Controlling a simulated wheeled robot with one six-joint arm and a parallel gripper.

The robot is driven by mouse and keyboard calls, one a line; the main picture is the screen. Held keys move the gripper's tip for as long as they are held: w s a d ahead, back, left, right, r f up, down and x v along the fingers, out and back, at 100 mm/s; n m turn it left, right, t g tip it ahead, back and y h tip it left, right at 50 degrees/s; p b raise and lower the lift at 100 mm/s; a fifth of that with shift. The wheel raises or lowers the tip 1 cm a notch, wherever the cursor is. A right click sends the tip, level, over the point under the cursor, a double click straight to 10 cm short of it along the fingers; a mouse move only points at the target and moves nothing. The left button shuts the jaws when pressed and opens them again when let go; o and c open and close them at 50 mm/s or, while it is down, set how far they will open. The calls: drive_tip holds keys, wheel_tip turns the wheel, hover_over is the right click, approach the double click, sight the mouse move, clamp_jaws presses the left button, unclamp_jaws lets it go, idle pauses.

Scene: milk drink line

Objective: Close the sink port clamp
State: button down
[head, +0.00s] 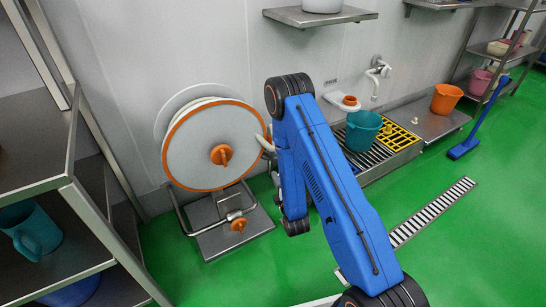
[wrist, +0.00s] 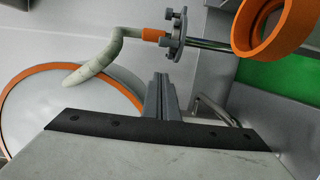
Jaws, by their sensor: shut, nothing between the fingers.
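My gripper (wrist: 162,90) is shut and empty in the wrist view, its grey fingers pressed together. Above the fingertips, apart from them in the picture, is a metal flanged fitting (wrist: 177,36) with a small bolt or lever end. A pale hose (wrist: 100,62) joins it through an orange collar (wrist: 154,35). I cannot tell for sure whether this fitting is the sink port clamp or whether it is closed. A large orange ring (wrist: 272,28) is at the upper right. In the head view my blue arm hides the gripper and most of the hose beside the reel.
A hose reel (head: 200,150) with an orange rim stands at left; its rim shows in the wrist view (wrist: 30,75). A teal bucket (head: 362,132) stands on the grated sink area (head: 378,158). Steel shelving (head: 35,125) is at left.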

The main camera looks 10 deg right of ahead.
approach(272, 153)
drive_tip(key=w+a, duration=0.3)
drive_tip(key=a, duration=0.1)
drive_tip(key=w+d, duration=0.2)
drive_tip(key=w, duration=0.1)
drive_tip(key=shift+d+f, duration=0.1)
drive_tip(key=shift+d, duration=0.2)
drive_tip(key=shift+w+d, duration=0.1)
drive_tip(key=shift+d, duration=0.05)
drive_tip(key=shift+w+d, duration=0.1)
drive_tip(key=shift+d, duration=0.2)
drive_tip(key=w+d, duration=0.2)
drive_tip(key=d, duration=0.1)
